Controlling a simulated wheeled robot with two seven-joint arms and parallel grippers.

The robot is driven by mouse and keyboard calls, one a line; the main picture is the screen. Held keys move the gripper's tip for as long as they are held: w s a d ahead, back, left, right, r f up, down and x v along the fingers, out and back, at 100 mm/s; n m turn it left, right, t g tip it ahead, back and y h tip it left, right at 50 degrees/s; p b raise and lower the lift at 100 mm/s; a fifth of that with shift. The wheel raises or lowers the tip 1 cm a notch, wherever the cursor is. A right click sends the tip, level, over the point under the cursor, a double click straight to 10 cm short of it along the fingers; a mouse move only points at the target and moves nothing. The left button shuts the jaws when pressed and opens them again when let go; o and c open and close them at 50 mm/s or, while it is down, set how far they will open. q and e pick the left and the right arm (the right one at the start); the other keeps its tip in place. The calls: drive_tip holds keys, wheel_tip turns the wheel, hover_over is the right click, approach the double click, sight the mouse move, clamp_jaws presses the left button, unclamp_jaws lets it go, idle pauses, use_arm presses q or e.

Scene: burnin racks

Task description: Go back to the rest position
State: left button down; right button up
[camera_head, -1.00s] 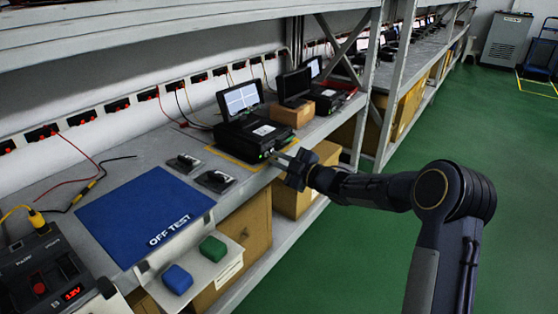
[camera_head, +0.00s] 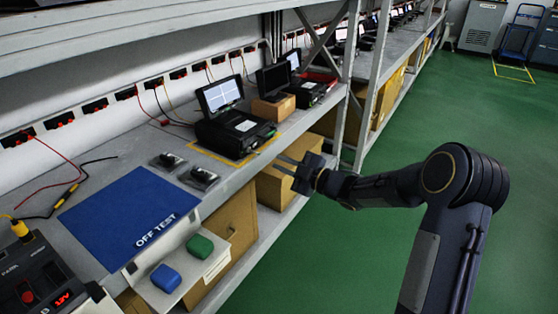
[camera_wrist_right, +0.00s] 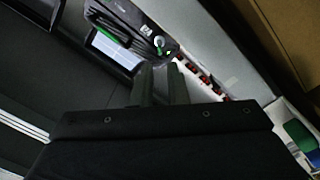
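My right arm comes in from the lower right of the head view. Its gripper (camera_head: 287,164) is in front of the shelf edge, beside the black tester with a raised screen (camera_head: 237,132), and apart from it. In the right wrist view the two fingers (camera_wrist_right: 160,84) stand close to parallel with a narrow gap, and nothing shows between them. The tester also shows beyond the fingers in the wrist view (camera_wrist_right: 143,30). My left gripper is outside both views.
A blue OFF TEST mat (camera_head: 130,217) lies on the shelf. A green block (camera_head: 200,246) and a blue block (camera_head: 165,278) sit on a white ledge. A power unit (camera_head: 40,278) stands at lower left. Shelf posts (camera_head: 352,85) rise beyond my gripper. Green floor (camera_head: 420,120) is clear at right.

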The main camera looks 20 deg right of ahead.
drive_tip(key=shift+r, duration=0.1)
drive_tip(key=s+d+r+m+h, duration=0.6)
drive_tip(key=m+h, duration=0.2)
drive_tip(key=s+d+m+g+h, duration=0.1)
drive_tip(key=s+m+g+h, duration=0.15)
drive_tip(key=s+m, duration=0.45)
drive_tip(key=s+a+f+m+g+y, duration=0.1)
drive_tip(key=s+a+f+g, duration=0.2)
drive_tip(key=s, duration=0.6)
drive_tip(key=s+a+f+m+g+y, duration=0.15)
drive_tip(key=s+a, duration=0.25)
drive_tip(key=s, duration=0.5)
drive_tip(key=s+a+f+m+g+y, duration=0.1)
drive_tip(key=s+a+f+g, duration=0.2)
drive_tip(key=s, duration=0.6)
wheel_tip(320, 180, up, 34)
drive_tip(key=w+t+p, duration=0.1)
drive_tip(key=p, duration=3.3)
drive_tip(key=shift+a+r+p, duration=0.25)
drive_tip(key=shift+p, duration=0.15)
drive_tip(key=shift+n, duration=0.25)
